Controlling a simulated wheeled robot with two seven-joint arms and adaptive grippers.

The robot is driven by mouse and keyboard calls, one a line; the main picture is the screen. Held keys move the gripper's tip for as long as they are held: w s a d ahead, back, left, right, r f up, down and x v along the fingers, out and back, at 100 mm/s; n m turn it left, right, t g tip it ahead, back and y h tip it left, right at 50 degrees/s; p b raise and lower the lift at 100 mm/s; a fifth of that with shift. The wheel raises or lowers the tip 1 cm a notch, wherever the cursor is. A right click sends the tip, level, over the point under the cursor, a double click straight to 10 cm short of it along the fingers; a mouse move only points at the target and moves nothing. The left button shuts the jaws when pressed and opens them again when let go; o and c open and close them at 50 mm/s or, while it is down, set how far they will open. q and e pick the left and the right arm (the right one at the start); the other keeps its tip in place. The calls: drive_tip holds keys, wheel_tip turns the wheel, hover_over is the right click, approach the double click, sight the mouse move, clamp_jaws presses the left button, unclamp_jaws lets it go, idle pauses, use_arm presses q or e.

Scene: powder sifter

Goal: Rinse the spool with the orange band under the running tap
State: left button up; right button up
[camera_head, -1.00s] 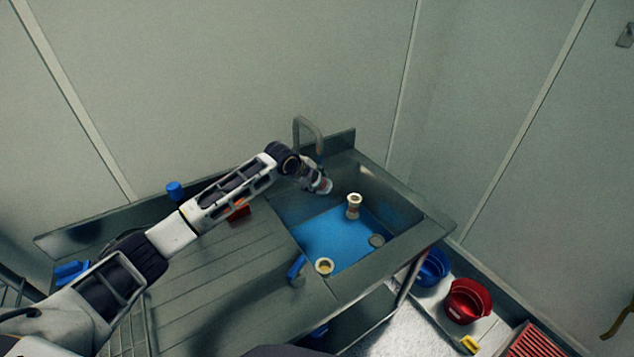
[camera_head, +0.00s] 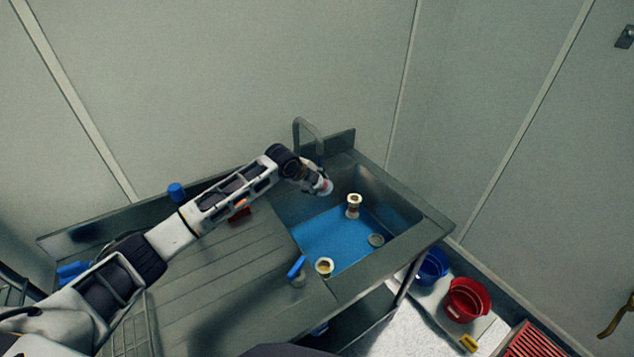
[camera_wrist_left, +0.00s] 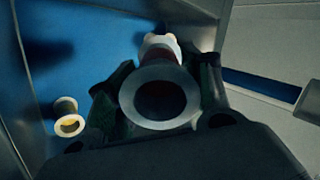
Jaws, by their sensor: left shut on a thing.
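My left gripper (camera_head: 322,186) is over the back left of the sink basin (camera_head: 392,238), just below and in front of the curved tap (camera_head: 297,133). It is shut on a white spool (camera_wrist_left: 128,97), whose round open end faces the left wrist camera. A reddish patch shows near the grip, but the band's colour is not clear. A second spool (camera_head: 353,212) with a brownish-orange band stands in the blue-floored basin. A third spool (camera_head: 324,270), yellowish inside, stands at the basin's near side. I cannot make out running water. My right gripper is not in view.
A drain (camera_head: 376,240) is in the basin floor. A blue-handled item (camera_head: 297,267) stands beside the basin's near left edge. A blue cylinder (camera_head: 176,192) is at the counter's back.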

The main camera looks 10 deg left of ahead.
use_arm(q)
drive_tip(key=s+d+r+p, duration=0.1)
drive_tip(key=s+r+p, duration=0.2)
drive_tip(key=s+p, duration=0.3)
drive_tip(key=shift+d, duration=0.2)
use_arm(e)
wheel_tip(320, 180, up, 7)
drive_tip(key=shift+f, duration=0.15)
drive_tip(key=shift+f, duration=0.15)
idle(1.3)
